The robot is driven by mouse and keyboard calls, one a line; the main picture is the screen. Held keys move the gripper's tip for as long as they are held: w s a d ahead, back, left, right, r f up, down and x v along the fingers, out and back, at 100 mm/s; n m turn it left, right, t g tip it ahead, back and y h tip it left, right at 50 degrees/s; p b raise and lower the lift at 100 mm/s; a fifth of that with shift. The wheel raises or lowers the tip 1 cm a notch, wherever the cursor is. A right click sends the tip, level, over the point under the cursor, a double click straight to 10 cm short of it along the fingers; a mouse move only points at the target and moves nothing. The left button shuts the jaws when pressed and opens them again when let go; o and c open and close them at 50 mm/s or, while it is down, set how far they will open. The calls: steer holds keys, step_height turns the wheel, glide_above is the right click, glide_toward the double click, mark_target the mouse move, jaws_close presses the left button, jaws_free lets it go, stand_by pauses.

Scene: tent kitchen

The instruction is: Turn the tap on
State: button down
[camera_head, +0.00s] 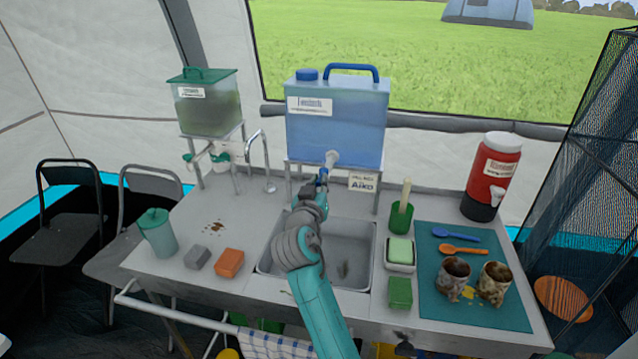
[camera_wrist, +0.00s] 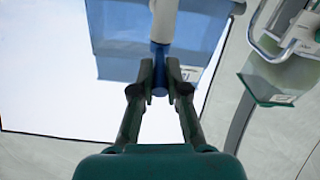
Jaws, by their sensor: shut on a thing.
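The tap is on the front of a large blue water tank (camera_head: 345,115) standing on a metal frame over the sink. Its pale spout (camera_head: 331,158) points out and down; in the wrist view the pale tap body (camera_wrist: 164,22) runs into a blue part (camera_wrist: 160,68). My gripper (camera_head: 322,181) has reached the tap from the front. In the wrist view, the two fingertips of my gripper (camera_wrist: 160,84) are closed on either side of the blue part. My arm hides part of the sink (camera_head: 355,250). I see no water stream.
A curved metal faucet (camera_head: 262,160) and a green tank (camera_head: 207,105) stand to the left. A sign (camera_head: 363,182) is just right of the tap. A green cup (camera_head: 400,218), sponge (camera_head: 400,250) and red dispenser (camera_head: 492,175) stand further right.

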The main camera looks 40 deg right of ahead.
steer(key=shift+d, duration=0.1)
steer(key=shift+s+d+f+n+t+y, duration=0.1)
steer(key=shift+s+n+t+y, duration=0.1)
steer(key=shift+n+t+y, duration=0.1)
steer(key=shift+s+d+n+t+y, duration=0.25)
steer(key=shift+d+n+t+y, duration=0.05)
steer(key=shift+n+t+y, duration=0.55)
steer(key=shift+s+d+n+t+y, duration=0.3)
steer(key=shift+n+t+y, duration=0.4)
steer(key=shift+y, duration=0.25)
steer(key=c, duration=1.2)
jaws_free()
steer(key=v, duration=1.2)
